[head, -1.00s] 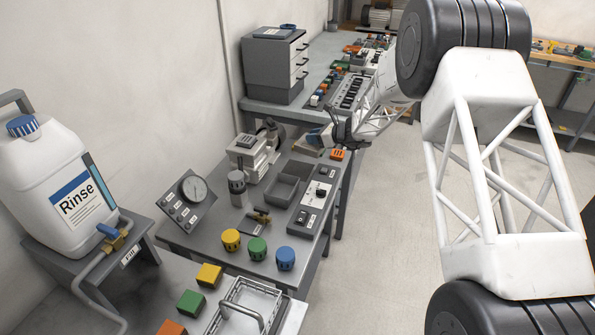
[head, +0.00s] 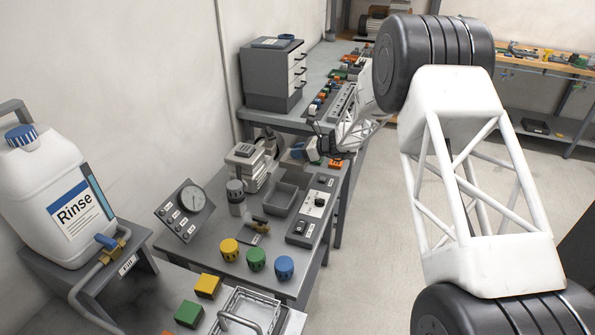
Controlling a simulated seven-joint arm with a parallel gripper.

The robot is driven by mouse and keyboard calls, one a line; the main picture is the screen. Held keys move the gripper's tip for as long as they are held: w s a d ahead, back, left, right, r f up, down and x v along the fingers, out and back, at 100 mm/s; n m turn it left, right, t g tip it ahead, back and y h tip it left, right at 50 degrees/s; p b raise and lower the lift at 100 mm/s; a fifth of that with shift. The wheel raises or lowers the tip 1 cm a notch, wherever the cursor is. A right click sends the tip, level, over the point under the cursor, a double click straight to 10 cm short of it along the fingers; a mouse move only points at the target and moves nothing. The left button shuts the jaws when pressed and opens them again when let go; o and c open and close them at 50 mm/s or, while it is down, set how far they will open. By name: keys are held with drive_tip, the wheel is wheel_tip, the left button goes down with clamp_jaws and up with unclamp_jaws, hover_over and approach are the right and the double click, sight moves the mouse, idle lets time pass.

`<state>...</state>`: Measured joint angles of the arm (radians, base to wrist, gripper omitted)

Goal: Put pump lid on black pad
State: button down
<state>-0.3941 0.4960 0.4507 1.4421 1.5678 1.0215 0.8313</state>
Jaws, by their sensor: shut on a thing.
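My gripper (head: 313,148) is at the far end of the grey bench, above its back right part. It is small and partly dark in the head view. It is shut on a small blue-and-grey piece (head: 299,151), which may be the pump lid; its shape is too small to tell. The piece is at the right of the grey pump-like machine (head: 249,168), apart from it. I cannot make out the black pad for certain; the area under and behind the gripper is partly hidden.
On the bench (head: 200,243) are a gauge panel (head: 184,210), an empty grey tray (head: 287,198), a switch box (head: 312,212) and yellow, green and blue knobs (head: 256,258). An orange block (head: 336,164) lies near the gripper. A drawer cabinet (head: 272,75) stands behind.

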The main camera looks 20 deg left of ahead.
drive_tip(key=shift+f, duration=1.95)
drive_tip(key=shift+f, duration=1.85)
drive_tip(key=shift+f, duration=0.15)
drive_tip(key=c, duration=0.9)
unclamp_jaws()
drive_tip(key=v, duration=1.2)
